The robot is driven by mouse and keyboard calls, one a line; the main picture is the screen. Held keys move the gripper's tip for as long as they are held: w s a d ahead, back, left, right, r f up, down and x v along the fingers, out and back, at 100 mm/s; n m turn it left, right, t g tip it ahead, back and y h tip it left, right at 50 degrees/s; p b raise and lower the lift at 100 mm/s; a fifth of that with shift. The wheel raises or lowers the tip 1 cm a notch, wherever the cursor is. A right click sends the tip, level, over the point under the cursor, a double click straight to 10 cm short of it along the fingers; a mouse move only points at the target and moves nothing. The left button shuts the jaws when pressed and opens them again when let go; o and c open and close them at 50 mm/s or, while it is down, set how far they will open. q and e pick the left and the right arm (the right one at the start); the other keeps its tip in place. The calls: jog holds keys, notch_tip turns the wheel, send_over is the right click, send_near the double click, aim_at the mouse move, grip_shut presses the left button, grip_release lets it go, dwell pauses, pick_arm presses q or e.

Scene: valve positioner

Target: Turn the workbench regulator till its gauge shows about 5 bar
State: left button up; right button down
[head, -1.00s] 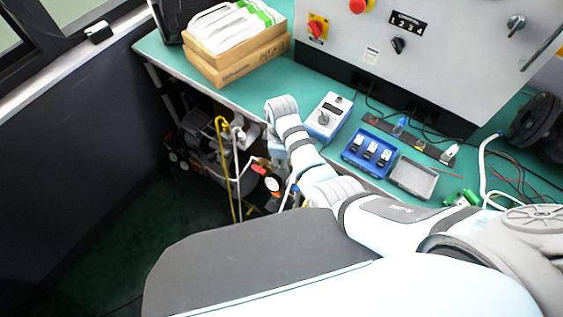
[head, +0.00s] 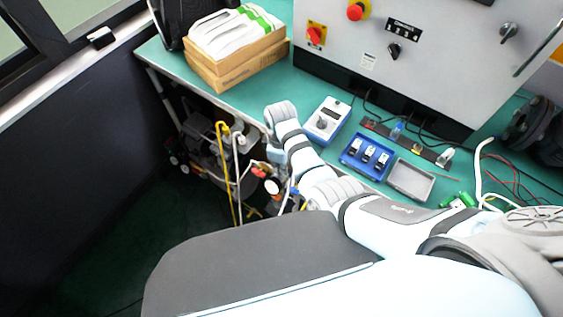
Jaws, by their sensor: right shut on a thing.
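The workbench regulator sits below the front edge of the green bench, partly behind my right arm. Its round white gauge (head: 272,187) faces me, but it is too small to read. Red parts show just above the gauge. My right arm reaches in from the lower right and bends down at the bench edge. My right gripper (head: 272,158) is small and partly hidden there, just above the gauge. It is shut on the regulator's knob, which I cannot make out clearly. My left gripper is not in view.
A yellow hooked pipe (head: 228,170) and a pale pipe stand left of the regulator. On the bench (head: 185,72) are cardboard boxes (head: 230,70), a blue-and-white meter (head: 327,121), a blue tray (head: 352,164) and a grey tray (head: 409,184). A control cabinet (head: 440,70) stands behind.

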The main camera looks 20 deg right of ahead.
jog(key=m+p, duration=0.2)
jog(key=m, duration=0.1)
jog(key=shift+s+r, duration=0.1)
jog(key=shift+r, duration=0.05)
jog(key=m+p, duration=0.1)
jog(key=m, duration=0.3)
jog(key=shift+a, duration=0.1)
jog(key=shift+m, duration=0.3)
jog(key=c, duration=1.7)
grip_release()
notch_tip(320, 180, up, 12)
jog(key=shift+f, duration=0.1)
